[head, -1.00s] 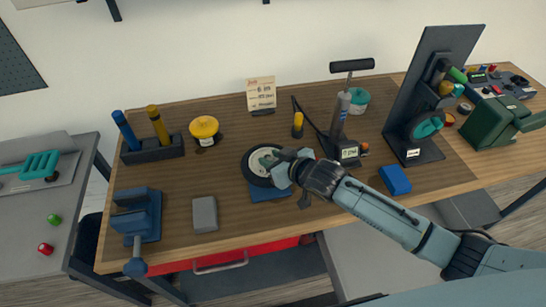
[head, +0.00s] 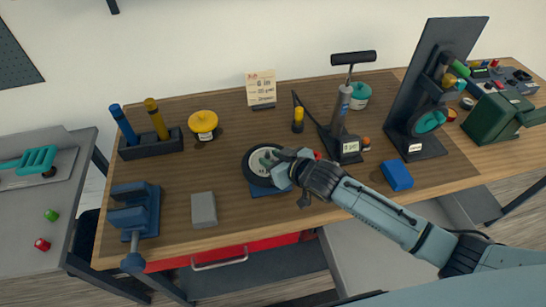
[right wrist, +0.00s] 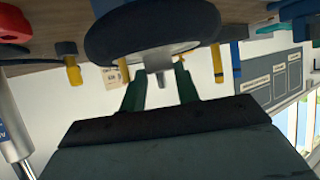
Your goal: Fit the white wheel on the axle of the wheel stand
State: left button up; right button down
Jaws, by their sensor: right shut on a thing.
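The white wheel (head: 254,161), a pale hub in a black tyre, is over the blue wheel stand (head: 265,190) on the wooden bench. My right gripper (head: 281,166) is shut on the wheel, at its right side in the head view. In the right wrist view the tyre (right wrist: 150,28) fills the top middle, and a silver stub (right wrist: 158,72) shows between the two dark green fingers (right wrist: 160,88). The fingertips are partly hidden by the wheel. I cannot tell whether the axle passes through the hub. My left gripper is not in view.
A grey block (head: 204,210) and a blue vise (head: 135,212) stand to the left. A pump (head: 341,125) stands close behind the gripper, a blue box (head: 397,175) to the right. Bare bench lies left of the wheel.

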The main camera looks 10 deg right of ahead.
jog(key=c, duration=1)
grip_release()
jog(key=shift+o, duration=0.3)
jog(key=shift+f, duration=0.1)
jog(key=shift+s, duration=0.1)
jog(key=v, duration=1.3)
jog(key=shift+d, duration=0.1)
